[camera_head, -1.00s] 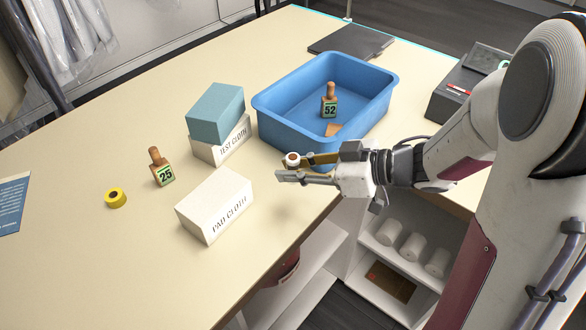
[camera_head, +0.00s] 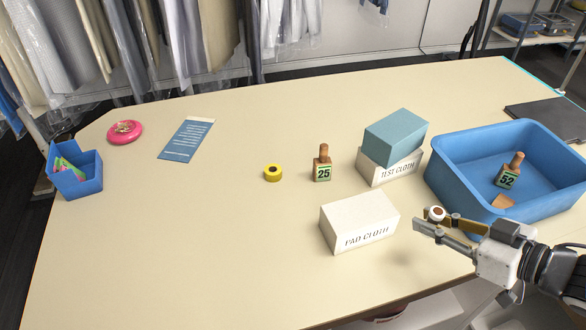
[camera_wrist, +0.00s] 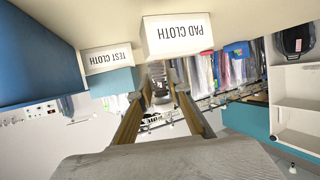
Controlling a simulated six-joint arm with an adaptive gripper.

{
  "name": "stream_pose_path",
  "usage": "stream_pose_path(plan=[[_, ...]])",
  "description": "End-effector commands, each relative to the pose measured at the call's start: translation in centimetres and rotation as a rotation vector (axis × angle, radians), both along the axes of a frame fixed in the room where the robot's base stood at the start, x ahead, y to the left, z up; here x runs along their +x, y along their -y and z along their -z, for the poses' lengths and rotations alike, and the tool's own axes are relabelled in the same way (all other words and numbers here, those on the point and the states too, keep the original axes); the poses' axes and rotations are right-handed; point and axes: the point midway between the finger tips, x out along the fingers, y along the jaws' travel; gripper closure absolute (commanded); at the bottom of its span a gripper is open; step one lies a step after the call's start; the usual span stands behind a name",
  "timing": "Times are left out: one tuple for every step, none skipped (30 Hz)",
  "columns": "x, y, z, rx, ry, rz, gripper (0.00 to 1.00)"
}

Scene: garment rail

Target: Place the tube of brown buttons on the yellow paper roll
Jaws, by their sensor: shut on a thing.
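The white pad cloth block (camera_head: 358,222) stands between my gripper and the roll. The bottle marked 25 (camera_head: 322,165) stands just right of the roll. Behind are the test cloth block (camera_head: 390,168) with a teal block (camera_head: 396,136) on it. The blue bin (camera_head: 450,185) holds bottle 52 (camera_head: 509,171).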

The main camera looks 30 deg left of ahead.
Motion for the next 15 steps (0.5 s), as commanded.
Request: stream_pose_path(plan=[[-0.4, -1.0, 0.1, 0.000, -0.001, -0.023, 1.00], [-0.6, -1.5, 0.2, 0.000, -0.001, -0.036, 1.00], [-0.8, -2.3, 0.3, 0.000, 0.000, -0.055, 1.00], [-1.0, -2.8, 0.3, 0.000, 0.000, -0.068, 1.00], [-1.2, -3.4, 0.4, 0.000, -0.001, -0.083, 1.00], [-1.5, -4.2, 0.4, 0.000, -0.001, -0.101, 1.00], [-1.6, -4.8, 0.5, 0.000, 0.000, -0.116, 1.00], [-1.7, -5.3, 0.4, 0.000, 0.000, -0.126, 1.00], [-1.9, -6.1, 0.4, 0.000, 0.000, -0.142, 1.00], [-2.0, -6.6, 0.4, 0.000, -0.001, -0.151, 1.00], [-2.0, -7.2, 0.3, 0.000, -0.001, -0.161, 1.00], [-2.1, -7.9, 0.3, 0.001, 0.000, -0.172, 1.00], [-2.1, -8.5, 0.2, 0.001, 0.001, -0.180, 1.00], [-2.2, -9.0, 0.2, 0.001, 0.000, -0.188, 1.00], [-2.2, -9.7, 0.1, 0.001, 0.001, -0.197, 1.00]])
